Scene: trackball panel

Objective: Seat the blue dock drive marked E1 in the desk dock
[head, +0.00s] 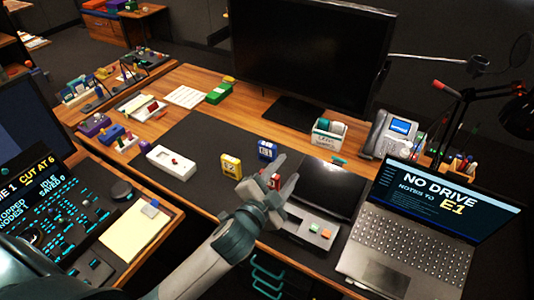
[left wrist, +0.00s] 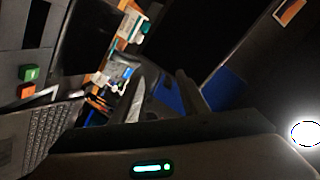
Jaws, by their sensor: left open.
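A small blue block drive (head: 267,149) stands on the dark desk mat; its label is too small to read surely. My left gripper (head: 289,167) is open, just right of and in front of it in the head view. A red piece (head: 274,181) shows by its fingers, partly hidden. In the left wrist view the open fingers (left wrist: 162,88) show blue between and beside them; I cannot tell what it is. A low grey unit (head: 297,226) with green and orange keys lies left of the laptop; I cannot tell whether it is the desk dock. My right gripper is out of view.
A yellow block drive (head: 231,165) stands left of the blue one, and a white slotted box (head: 171,162) lies farther left. The laptop (head: 412,225) reads "NO DRIVE" and "E1". A monitor (head: 305,55) and a phone (head: 390,134) stand behind.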

